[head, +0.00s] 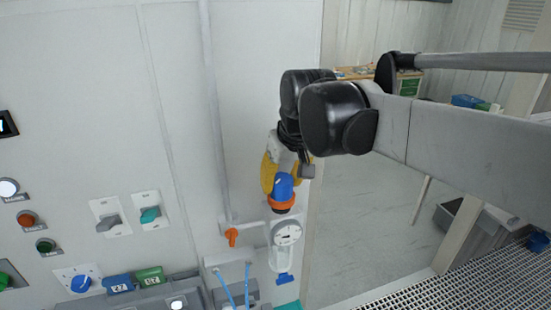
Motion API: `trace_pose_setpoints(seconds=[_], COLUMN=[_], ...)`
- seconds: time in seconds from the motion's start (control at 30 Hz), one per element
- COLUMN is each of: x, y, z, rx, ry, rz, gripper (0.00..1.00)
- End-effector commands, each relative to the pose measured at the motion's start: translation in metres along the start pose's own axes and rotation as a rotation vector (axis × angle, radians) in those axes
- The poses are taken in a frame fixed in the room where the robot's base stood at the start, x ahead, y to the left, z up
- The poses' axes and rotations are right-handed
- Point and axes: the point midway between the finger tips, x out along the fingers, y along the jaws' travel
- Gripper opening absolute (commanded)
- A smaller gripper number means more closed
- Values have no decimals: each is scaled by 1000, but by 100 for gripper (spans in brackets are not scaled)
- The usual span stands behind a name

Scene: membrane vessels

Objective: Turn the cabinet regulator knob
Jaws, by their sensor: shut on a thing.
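The cabinet regulator hangs on the white cabinet's right part. Its blue knob (284,187) sits on top of an orange collar (281,204), above a round white gauge (287,233) and a clear bowl with a blue bottom valve (284,279). My gripper (283,178), with yellow fingers, comes down from above and is shut on the blue knob. The fingers and wrist hide the knob's top and part of its sides. I cannot tell how far the knob is turned.
An orange valve handle (232,237) on a grey pipe (211,120) is close left of the regulator. Blue hoses (226,287) run below. Switches (107,221) and buttons (25,219) fill the lower left. Open floor (360,210) lies right of the cabinet; a metal grating (470,275) is lower right.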

Motion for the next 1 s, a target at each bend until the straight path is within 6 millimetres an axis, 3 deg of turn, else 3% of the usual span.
trace_pose_setpoints(seconds=[0.33, 0.37, 0.43, 0.77, 0.87, 1.0], x=[0, 0, 0, -2, -10, -37], y=[0, 0, 0, 0, 0, 0], z=[0, 0, 0, 0, 0, 0], rx=[-3, -3, -3, -2, -2, -2], ry=[0, 0, 0, 0, 0, 0], rz=[-2, -1, -1, -1, -1, -1], gripper=[14, 47, 68, 68, 68, 68])
